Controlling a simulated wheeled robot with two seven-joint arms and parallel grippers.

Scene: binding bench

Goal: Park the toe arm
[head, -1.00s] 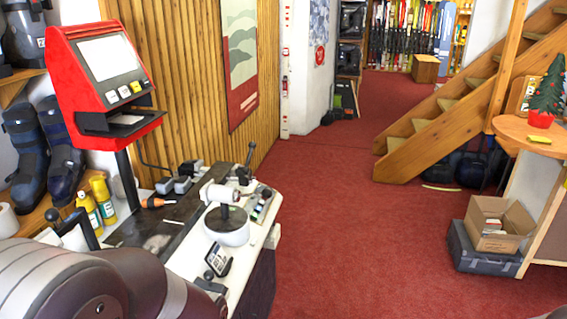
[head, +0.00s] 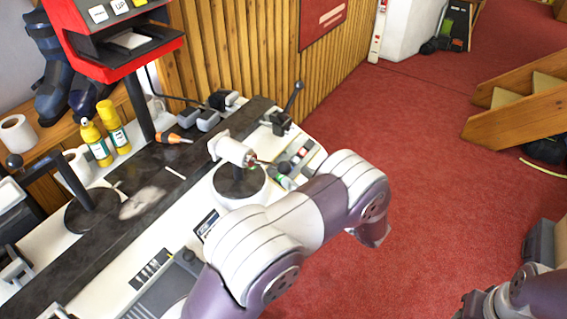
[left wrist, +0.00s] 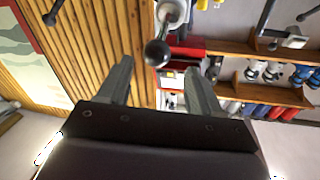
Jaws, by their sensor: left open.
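A white barrel head (head: 232,149) sits on a round white base (head: 240,187) with a dark top, at the bench's right side. A thin dark rod juts from the barrel to the right and goes behind my left arm. In the left wrist view a dark ball knob (left wrist: 157,53) on a stem runs from a whitish body; I cannot tell for sure that it is the toe arm. My left gripper (left wrist: 159,70) is open, with the knob seen between its fingertips, not clearly touching. In the head view its fingers are hidden or unclear. My right arm (head: 510,300) shows at lower right.
A black lever (head: 292,97) stands at the bench's far end. Another black arm with a ball end (head: 40,165) stands at the left. The red console (head: 120,65), yellow bottles (head: 105,125) and an orange-handled tool (head: 172,138) are behind.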

